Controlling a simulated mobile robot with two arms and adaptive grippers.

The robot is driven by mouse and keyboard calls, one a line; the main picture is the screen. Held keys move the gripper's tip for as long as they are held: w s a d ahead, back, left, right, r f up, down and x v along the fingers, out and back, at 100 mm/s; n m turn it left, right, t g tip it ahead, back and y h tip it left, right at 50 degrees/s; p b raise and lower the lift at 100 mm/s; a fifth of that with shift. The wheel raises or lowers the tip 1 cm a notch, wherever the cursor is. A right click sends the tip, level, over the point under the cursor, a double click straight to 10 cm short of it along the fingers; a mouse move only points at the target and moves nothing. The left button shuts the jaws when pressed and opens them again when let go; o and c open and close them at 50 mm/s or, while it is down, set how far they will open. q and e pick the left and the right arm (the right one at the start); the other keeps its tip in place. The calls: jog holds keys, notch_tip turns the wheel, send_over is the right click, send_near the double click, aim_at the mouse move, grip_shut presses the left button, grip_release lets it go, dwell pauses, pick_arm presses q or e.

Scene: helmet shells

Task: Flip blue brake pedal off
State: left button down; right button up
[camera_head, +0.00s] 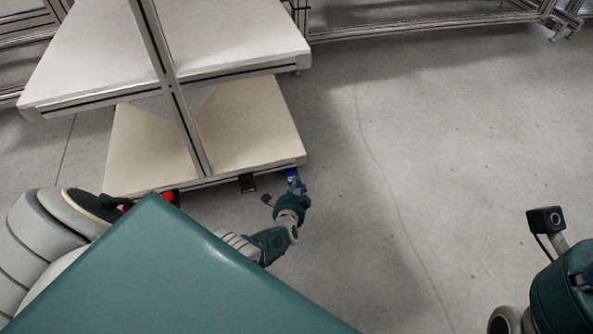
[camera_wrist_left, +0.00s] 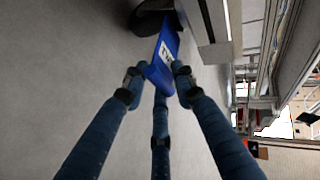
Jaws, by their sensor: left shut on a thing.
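The blue brake pedal (camera_head: 292,176) sits at the lower right corner of a wheeled shelf cart, close to the floor. In the left wrist view the pedal (camera_wrist_left: 163,58) is a blue plate with a white label, beside a dark caster wheel. My left gripper (camera_head: 297,188) is at the pedal. In the left wrist view its fingers (camera_wrist_left: 157,82) are closed in on the near end of the pedal, on both sides, with a third finger below. My right gripper (camera_head: 572,285) shows only in part at the right edge; its fingers cannot be made out.
The cart has a white upper shelf (camera_head: 215,40) and a cream lower shelf (camera_head: 250,130) with a metal post. A red part (camera_head: 168,197) shows at its lower left. My teal body hides part of the floor. Grey floor (camera_head: 420,150) to the right is clear.

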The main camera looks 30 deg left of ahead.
pick_arm(q)
jog(key=shift+s+a+f, duration=0.2)
jog(key=shift+s, duration=0.1)
jog(key=c, duration=1.2)
grip_release()
jog(key=shift+r, duration=0.1)
jog(key=shift+w, duration=0.1)
jog(key=shift+r, duration=0.1)
jog(key=shift+d, duration=0.1)
jog(key=v, duration=0.7)
jog(key=shift+s, duration=0.25)
jog(key=shift+w+r, duration=0.1)
jog(key=shift+r, duration=0.05)
